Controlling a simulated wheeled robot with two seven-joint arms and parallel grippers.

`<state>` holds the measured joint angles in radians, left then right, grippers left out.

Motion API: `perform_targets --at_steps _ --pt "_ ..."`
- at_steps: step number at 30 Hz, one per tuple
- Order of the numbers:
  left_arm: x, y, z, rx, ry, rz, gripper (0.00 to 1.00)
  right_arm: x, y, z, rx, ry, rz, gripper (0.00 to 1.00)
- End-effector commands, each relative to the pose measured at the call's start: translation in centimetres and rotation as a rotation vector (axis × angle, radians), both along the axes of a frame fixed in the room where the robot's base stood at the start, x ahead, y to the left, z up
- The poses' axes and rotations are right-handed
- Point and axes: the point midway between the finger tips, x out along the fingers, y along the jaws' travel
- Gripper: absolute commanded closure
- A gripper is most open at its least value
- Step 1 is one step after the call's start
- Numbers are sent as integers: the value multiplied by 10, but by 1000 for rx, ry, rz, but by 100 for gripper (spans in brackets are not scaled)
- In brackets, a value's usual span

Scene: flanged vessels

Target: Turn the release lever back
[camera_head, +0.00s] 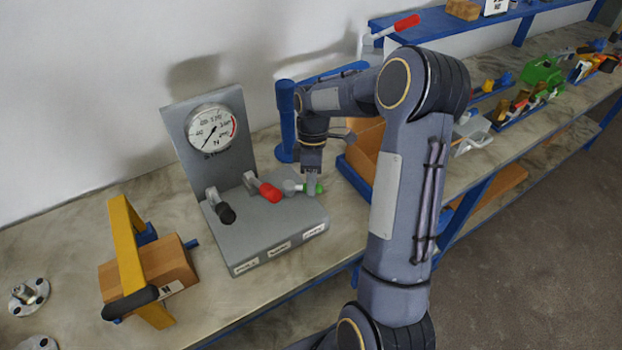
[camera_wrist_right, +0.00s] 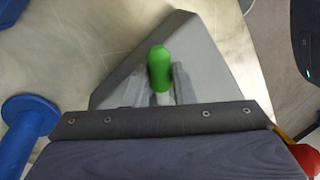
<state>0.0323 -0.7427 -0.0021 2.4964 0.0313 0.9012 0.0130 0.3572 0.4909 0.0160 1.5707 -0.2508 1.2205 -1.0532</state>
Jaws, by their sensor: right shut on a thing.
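A grey lever stand (camera_head: 270,235) carries three levers: one with a black grip (camera_head: 227,213), one with a red grip (camera_head: 269,192), and one with a green grip (camera_head: 318,188). My right gripper (camera_head: 312,180) points down and is shut on the green-handled lever. In the right wrist view, the green grip (camera_wrist_right: 159,68) sticks out beyond the fingers, which stand on either side of its shaft. My left gripper is not in view.
A round gauge (camera_head: 211,128) stands upright behind the levers. A blue post (camera_head: 285,115) is close behind my right gripper.

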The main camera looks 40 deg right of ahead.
Motion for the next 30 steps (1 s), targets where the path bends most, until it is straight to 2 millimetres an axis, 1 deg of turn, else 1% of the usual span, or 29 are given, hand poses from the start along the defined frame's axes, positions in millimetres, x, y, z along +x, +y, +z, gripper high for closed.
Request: perform_targets --at_steps 1,18,24,30 --pt "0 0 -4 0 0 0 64 -2 1 -1 -1 -3 -47 100" --pt "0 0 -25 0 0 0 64 -20 26 0 1 -4 -582 100" --pt "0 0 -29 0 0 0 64 -22 35 0 1 -4 -745 100" --pt "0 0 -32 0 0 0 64 -23 42 0 1 -4 -867 100"
